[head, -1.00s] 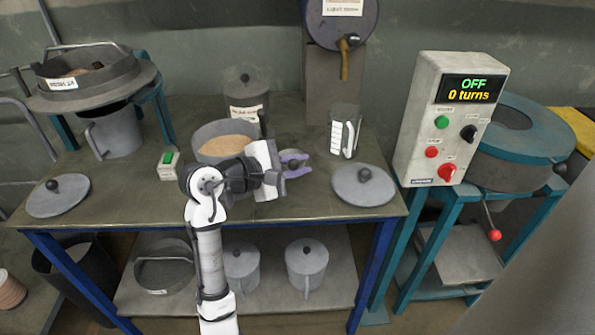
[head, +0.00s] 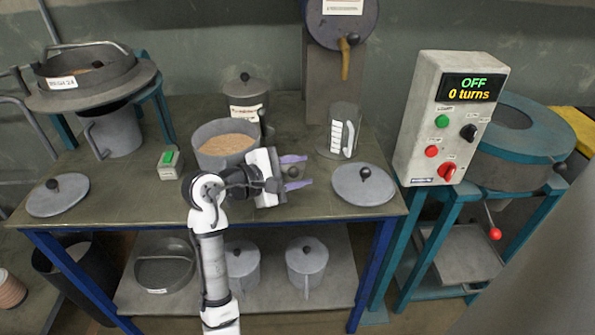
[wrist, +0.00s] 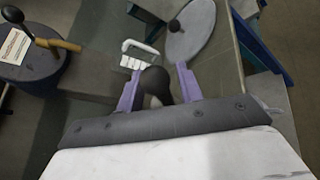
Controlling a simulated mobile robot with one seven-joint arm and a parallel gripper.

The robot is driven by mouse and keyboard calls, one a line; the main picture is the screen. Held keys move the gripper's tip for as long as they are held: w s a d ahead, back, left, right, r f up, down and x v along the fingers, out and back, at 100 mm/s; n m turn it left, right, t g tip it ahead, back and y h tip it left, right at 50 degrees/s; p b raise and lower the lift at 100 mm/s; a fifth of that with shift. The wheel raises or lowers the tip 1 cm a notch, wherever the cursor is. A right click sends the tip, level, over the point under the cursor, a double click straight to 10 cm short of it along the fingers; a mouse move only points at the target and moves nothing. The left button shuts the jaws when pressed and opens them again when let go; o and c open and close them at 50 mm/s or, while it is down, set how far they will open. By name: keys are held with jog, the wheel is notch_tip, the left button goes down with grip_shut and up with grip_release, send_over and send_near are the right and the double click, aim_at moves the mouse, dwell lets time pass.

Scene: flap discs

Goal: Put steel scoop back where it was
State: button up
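My gripper (head: 309,170) is over the right half of the worktable, between the bowl of tan grain and the grey lid. Its two purple fingers are spread apart. In the wrist view a dark rounded knob or handle end (wrist: 156,86) stands between the fingers (wrist: 160,70), with visible gaps on both sides. It may be the end of the steel scoop's handle, but I cannot tell for certain. A small dark bit of it (head: 293,172) shows between the fingers in the head view. No scoop bowl is visible; the gripper hides that spot.
The grain bowl (head: 211,159) is left of my gripper. A lidded canister (head: 243,88) and a clear jug with white handle (head: 341,118) stand behind it. The grey lid (head: 348,188) lies to its right. A control box (head: 420,140) reads OFF, 0 turns.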

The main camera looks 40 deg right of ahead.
jog(key=b+v, duration=0.1)
jog(key=v, duration=1.1)
